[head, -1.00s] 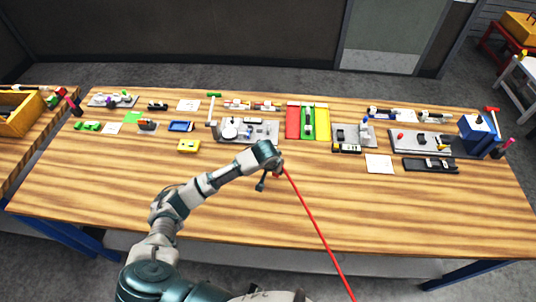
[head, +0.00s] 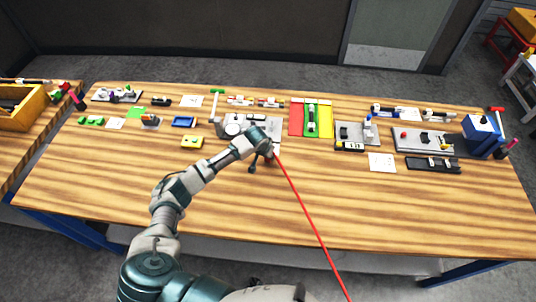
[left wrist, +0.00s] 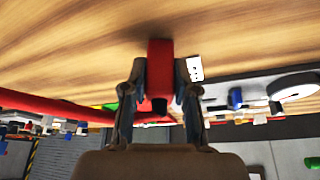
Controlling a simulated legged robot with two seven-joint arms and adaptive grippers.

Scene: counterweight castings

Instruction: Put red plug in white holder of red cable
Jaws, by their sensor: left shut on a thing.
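My left gripper (head: 262,164) is over the middle of the table, just in front of the grey plate with the round part. In the left wrist view the left gripper (left wrist: 160,100) is shut on the red plug (left wrist: 160,65), with a finger on each side. The red cable (head: 308,218) runs from the gripper toward the lower right in the head view. It also crosses the left side of the wrist view (left wrist: 60,107). A small white piece with dark marks (left wrist: 195,68) lies right of the plug, apart from it; it may be the white holder. My right gripper is out of view.
The grey plate (head: 262,134) stands just beyond the gripper. Red, green and yellow strips (head: 297,118) lie to its right. The front of the wooden table (head: 400,205) is clear.

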